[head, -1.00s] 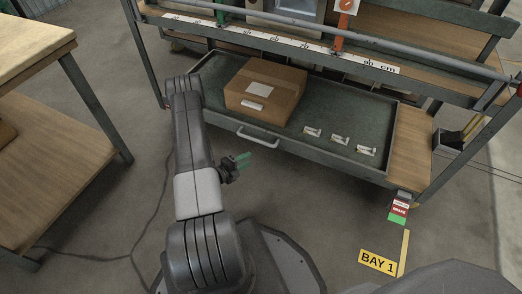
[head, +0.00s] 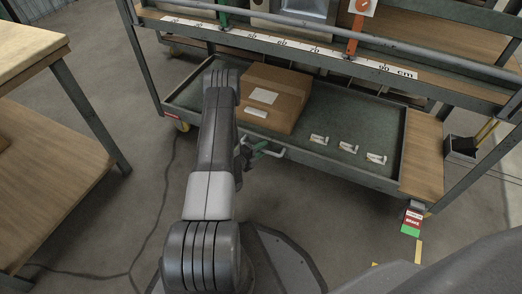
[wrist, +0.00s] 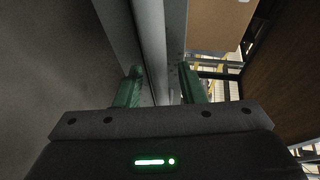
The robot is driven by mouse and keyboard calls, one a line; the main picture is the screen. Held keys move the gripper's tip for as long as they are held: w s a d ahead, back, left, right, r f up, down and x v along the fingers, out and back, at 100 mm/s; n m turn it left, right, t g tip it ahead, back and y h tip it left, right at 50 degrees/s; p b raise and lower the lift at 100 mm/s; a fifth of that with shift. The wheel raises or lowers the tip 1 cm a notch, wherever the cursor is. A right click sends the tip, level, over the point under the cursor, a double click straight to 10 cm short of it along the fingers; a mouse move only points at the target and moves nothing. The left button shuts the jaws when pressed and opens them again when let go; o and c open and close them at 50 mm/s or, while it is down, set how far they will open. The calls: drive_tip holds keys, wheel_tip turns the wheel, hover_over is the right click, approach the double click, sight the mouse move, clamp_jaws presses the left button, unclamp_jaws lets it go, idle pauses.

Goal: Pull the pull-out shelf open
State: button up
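The pull-out shelf (head: 353,167) is a low grey-green tray under the cart in the head view. A bar handle (head: 279,153) is on its front edge, partly hidden by my gripper. My gripper (head: 257,149) is at the left part of this handle. In the wrist view, its two green fingers (wrist: 158,88) stand apart, with the pale handle bar (wrist: 152,40) running between them. The fingers look open around the bar, with a gap at the right finger. Contact cannot be made out.
A cardboard box (head: 285,92) and several small labelled parts (head: 348,147) lie on the shelf. A rail with a centimetre scale (head: 290,44) runs above it. A wooden table (head: 40,170) stands at left.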

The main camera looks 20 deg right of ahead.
clamp_jaws()
drive_tip(key=shift+a, duration=0.1)
